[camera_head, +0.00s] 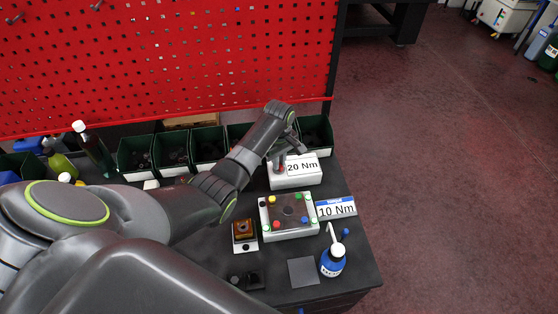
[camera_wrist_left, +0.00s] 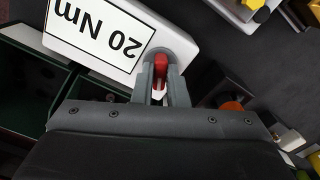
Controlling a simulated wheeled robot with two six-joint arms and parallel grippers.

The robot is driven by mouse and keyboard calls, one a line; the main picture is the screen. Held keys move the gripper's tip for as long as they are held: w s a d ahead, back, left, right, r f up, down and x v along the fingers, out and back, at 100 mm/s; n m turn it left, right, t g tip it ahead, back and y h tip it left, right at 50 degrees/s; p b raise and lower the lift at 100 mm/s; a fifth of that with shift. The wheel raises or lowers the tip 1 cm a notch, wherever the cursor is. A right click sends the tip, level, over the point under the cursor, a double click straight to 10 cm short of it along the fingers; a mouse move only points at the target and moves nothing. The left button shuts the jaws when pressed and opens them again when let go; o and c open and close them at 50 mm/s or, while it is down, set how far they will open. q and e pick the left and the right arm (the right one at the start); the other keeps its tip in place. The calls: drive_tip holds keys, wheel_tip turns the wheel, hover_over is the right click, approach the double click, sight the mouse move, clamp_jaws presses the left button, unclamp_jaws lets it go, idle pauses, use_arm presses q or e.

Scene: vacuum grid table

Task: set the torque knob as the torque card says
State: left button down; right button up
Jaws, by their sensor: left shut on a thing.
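The torque box (camera_head: 290,182) is white and stands at the back right of the table. Its label reads "20 Nm", and it also shows in the left wrist view (camera_wrist_left: 180,41). The red torque knob (camera_wrist_left: 160,68) sits beside the label on the box. My left gripper (camera_head: 280,162) reaches down to the box from above, and its fingers are shut on the knob, one on each side. In the left wrist view the gripper (camera_wrist_left: 161,85) hides part of the knob. The torque card (camera_head: 337,209) is white with a blue top band and reads "10 Nm". My right gripper is out of view.
A white-edged tray (camera_head: 290,234) with coloured pegs stands in front of the box. An orange-brown part on a small block (camera_head: 244,235), a blue bottle (camera_head: 333,262) and a grey square pad (camera_head: 303,271) are nearby. Green bins (camera_head: 208,150) line the back below a red pegboard (camera_head: 170,60).

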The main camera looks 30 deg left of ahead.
use_arm(q)
drive_tip(key=n, duration=1.1)
drive_tip(key=shift+n, duration=0.4)
drive_tip(key=n, duration=0.4)
drive_tip(key=shift+n, duration=1.9)
drive_tip(key=shift+f, duration=0.1)
drive_tip(key=c, duration=1.4)
unclamp_jaws()
drive_tip(key=shift+c, duration=0.2)
